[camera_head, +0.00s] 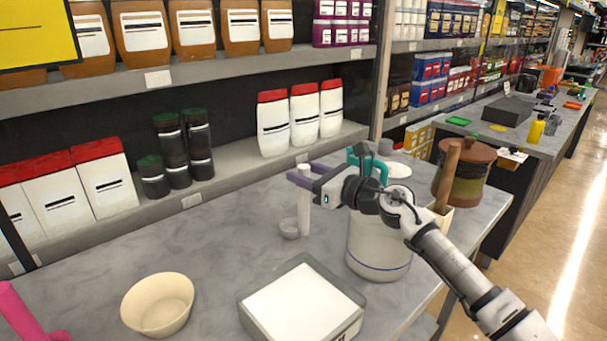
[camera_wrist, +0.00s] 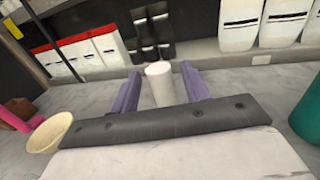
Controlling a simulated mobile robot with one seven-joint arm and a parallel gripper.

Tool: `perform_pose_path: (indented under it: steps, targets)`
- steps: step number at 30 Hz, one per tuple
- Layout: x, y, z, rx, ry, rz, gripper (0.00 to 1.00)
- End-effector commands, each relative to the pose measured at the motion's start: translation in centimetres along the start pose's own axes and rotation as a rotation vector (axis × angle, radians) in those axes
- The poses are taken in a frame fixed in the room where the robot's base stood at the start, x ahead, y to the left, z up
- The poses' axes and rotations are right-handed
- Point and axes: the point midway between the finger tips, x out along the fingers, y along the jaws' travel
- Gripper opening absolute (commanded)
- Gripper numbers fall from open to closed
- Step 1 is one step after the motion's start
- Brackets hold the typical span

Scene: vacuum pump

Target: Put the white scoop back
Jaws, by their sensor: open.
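The white scoop (camera_head: 304,213) stands on the grey counter, with a tall pale handle upright and a small round cup (camera_head: 289,229) at its foot on the left. My gripper (camera_head: 305,176) is at the top of the handle, with its purple fingers open. In the wrist view, a white cylinder (camera_wrist: 160,86), which looks like the handle, is between the open fingers (camera_wrist: 160,72). A gap shows on both sides of it. The scoop's cup is not visible in the wrist view.
A large white tub with a blue line (camera_head: 378,248) stands beneath my wrist. A white-topped square box (camera_head: 303,303) and a cream bowl (camera_head: 158,304) are nearer. A brown lidded pot (camera_head: 464,172) stands right. Shelves with red-topped packs (camera_head: 273,125) line the back.

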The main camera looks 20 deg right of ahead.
Motion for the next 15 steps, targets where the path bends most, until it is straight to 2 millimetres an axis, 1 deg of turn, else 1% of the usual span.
perform_pose_path:
  steps: [1, 9, 12, 15]
  targets:
    - [-1.2, -0.2, -0.6, 0.000, -0.001, -0.006, 0.46]
    - [-7.2, -0.1, -0.6, -0.001, -0.002, -0.006, 0.46]
    - [-8.9, -0.1, -0.5, 0.001, -0.001, -0.005, 0.46]
    - [-10.1, -0.1, -0.4, 0.001, -0.001, -0.003, 0.46]
